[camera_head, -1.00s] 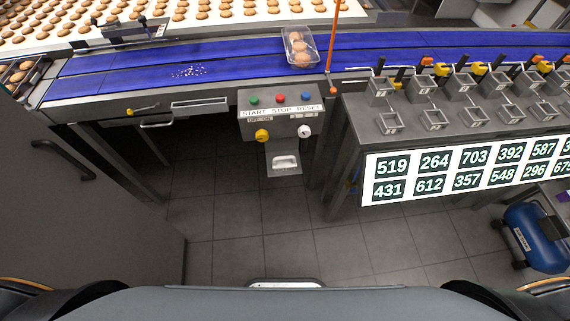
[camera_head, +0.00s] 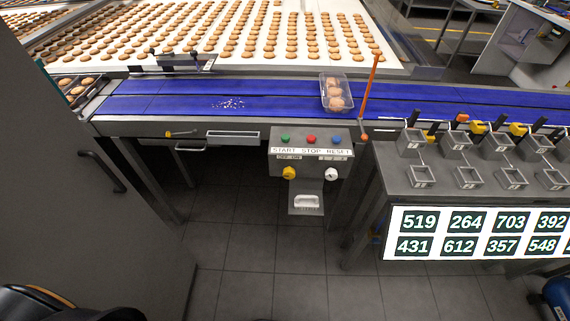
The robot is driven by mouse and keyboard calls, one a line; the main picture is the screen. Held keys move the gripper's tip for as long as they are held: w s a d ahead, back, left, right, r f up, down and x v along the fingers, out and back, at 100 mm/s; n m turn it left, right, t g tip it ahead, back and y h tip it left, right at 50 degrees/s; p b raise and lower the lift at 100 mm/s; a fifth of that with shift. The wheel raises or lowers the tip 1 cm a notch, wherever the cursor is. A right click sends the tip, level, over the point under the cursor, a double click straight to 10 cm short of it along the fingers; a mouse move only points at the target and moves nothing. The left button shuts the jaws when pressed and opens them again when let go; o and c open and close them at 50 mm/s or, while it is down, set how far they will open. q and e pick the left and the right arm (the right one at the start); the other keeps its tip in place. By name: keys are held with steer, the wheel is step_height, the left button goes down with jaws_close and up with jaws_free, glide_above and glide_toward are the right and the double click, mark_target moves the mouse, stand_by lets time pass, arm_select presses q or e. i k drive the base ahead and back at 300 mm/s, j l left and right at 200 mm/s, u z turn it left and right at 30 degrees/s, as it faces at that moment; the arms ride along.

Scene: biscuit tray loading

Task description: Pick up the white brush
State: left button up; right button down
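A small white object with a handle-like top, which looks like the white brush (camera_head: 307,201), sits in a grey holder (camera_head: 306,211) below the control box. Its lower part is hard to make out at this size. Neither of my grippers is in view.
The control box (camera_head: 312,165) has coloured buttons and two knobs. Above it runs a blue conveyor (camera_head: 270,98) with white crumbs (camera_head: 230,104) and a clear tray (camera_head: 337,93) of biscuits. A grey cabinet (camera_head: 95,190) stands left, a weighing station (camera_head: 455,180) right. Tiled floor (camera_head: 275,255) is clear below.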

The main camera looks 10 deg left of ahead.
mark_target(309, 202)
steer(key=l+u, duration=0.4)
steer(key=l, duration=2.35)
steer(key=k, duration=0.1)
